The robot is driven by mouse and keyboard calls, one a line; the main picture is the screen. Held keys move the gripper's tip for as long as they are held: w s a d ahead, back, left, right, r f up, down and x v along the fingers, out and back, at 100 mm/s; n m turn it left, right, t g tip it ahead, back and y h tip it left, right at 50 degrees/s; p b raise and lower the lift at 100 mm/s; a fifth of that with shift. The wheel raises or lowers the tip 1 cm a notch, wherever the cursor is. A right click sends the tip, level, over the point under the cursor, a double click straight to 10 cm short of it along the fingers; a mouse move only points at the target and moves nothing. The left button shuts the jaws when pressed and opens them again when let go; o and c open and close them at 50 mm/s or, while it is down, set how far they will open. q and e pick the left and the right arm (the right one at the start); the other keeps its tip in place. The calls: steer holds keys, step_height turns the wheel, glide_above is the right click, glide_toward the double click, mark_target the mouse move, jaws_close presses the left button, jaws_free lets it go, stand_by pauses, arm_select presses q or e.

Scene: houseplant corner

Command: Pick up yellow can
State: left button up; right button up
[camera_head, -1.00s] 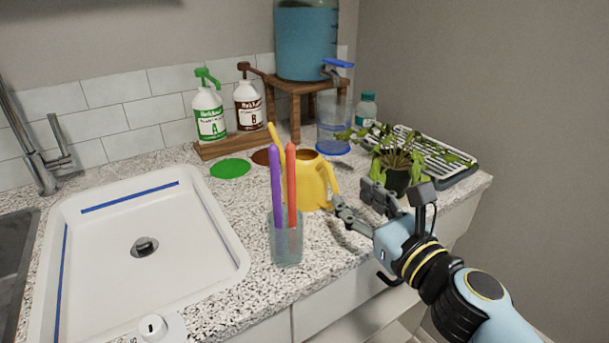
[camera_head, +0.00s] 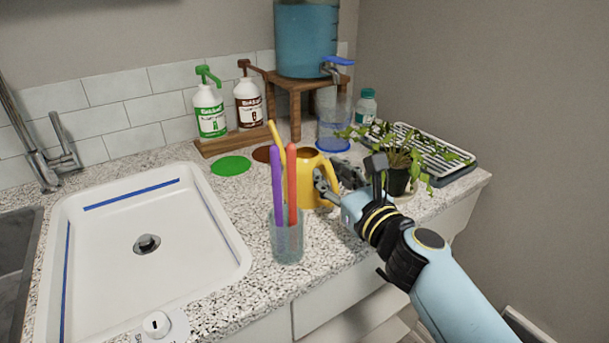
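The yellow can (camera_head: 304,192) stands upright on the speckled counter, behind a clear cup of coloured sticks. Its thin spout rises to the left, partly hidden by the sticks. Its handle side faces right and is mostly covered by my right gripper (camera_head: 332,178). The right gripper's fingers are spread apart, one at the front of the handle and one behind it. I cannot tell whether they touch the handle. My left gripper is not in view.
The clear cup (camera_head: 287,243) with purple and red sticks stands close in front of the can. A potted plant (camera_head: 396,180) is right of the gripper. A clear jug (camera_head: 333,128) stands behind. A white sink tray (camera_head: 100,270) lies left.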

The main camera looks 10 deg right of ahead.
jaws_close()
stand_by(0.3)
